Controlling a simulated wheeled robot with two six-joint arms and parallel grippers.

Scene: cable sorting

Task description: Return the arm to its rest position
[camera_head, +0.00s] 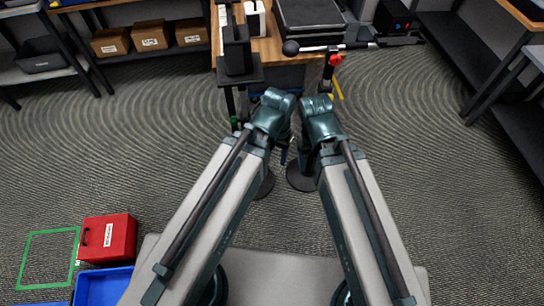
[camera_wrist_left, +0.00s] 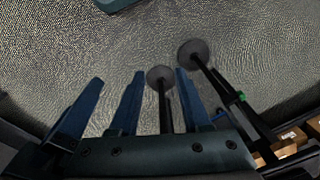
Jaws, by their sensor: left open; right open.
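My two arms reach forward side by side in the head view and bend down at their dark green joints. Their grippers are mostly hidden there behind the arms and between the joints. In the left wrist view my left gripper (camera_wrist_left: 158,82) has its blue fingers apart. No held thing shows between them; the floor and a round stand base (camera_wrist_left: 160,75) appear beyond. My right gripper cannot be made out clearly in either view.
A wooden table (camera_head: 268,48) with dark equipment (camera_head: 308,14) stands ahead. A red toolbox (camera_head: 107,238) and blue bin (camera_head: 103,287) are at lower left, beside a green floor outline (camera_head: 28,258). Cardboard boxes (camera_head: 150,36) sit on the left shelf.

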